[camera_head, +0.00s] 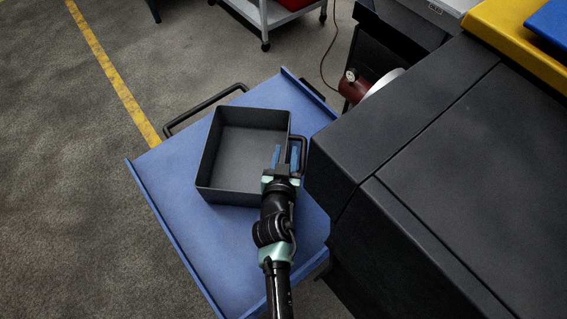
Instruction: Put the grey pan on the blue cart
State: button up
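The grey pan (238,150), a dark rectangular open box, is over the top of the blue cart (165,175) and appears to rest flat on it. It looks empty. A dark looped handle (303,152) shows at its right side. My gripper (285,156) is at the pan's right wall, with its two blue fingers apart. The left finger shows against the pan's inside and the right finger lies near the wall and handle. The fingers look open; whether either touches the pan cannot be told. My arm hides part of the cart's near side.
A large dark machine (440,190) stands close on the right, beside the cart's edge. A white wheeled trolley (268,14) stands at the back. A dark red cylindrical part (354,86) juts out by the machine. The floor on the left is clear, with a yellow line (112,75).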

jog(key=v, duration=1.2)
dwell(0.3)
